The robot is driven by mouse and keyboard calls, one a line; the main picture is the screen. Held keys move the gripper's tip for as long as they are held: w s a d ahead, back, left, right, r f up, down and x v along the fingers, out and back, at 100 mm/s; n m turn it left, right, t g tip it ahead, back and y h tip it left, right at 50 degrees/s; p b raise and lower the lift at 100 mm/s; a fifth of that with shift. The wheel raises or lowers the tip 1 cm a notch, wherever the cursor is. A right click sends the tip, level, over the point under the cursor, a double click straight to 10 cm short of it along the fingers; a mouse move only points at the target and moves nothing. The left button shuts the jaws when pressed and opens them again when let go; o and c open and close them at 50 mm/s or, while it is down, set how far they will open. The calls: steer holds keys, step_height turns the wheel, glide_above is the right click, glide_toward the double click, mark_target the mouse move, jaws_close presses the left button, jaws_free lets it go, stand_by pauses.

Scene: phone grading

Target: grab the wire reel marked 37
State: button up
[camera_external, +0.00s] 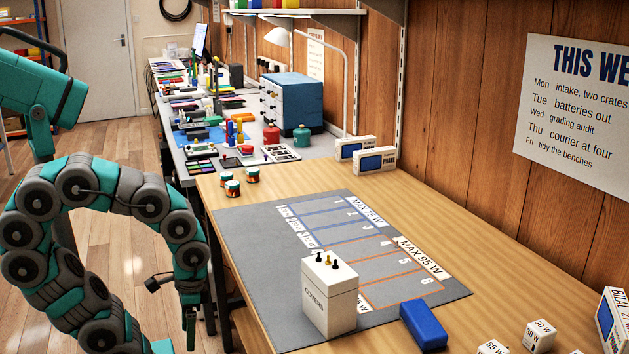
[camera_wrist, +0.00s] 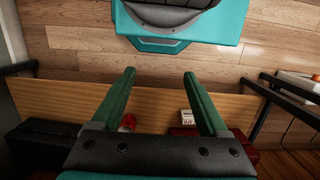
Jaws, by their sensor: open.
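No number 37 is legible in either view, so I cannot tell which thing is the wire reel marked 37. Three small round red-and-green items stand near the left edge of the wooden tabletop; one is the front item (camera_external: 232,188). They may be reels or jars. My gripper (camera_wrist: 159,76) is open in the wrist view, with nothing between its two green fingers. In the external view my arm curls over and its end hangs down beside the left edge of the table, low and apart from these items.
A grey mat (camera_external: 245,235) with numbered slots covers much of the wooden table. On it stands a white COVERS box (camera_external: 330,300); a blue block (camera_external: 423,325) is at its front edge. A cluttered bench lies behind. The wrist view shows a wooden board (camera_wrist: 70,100) close below the fingers.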

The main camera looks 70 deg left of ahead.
steer(key=shift+o, duration=0.8)
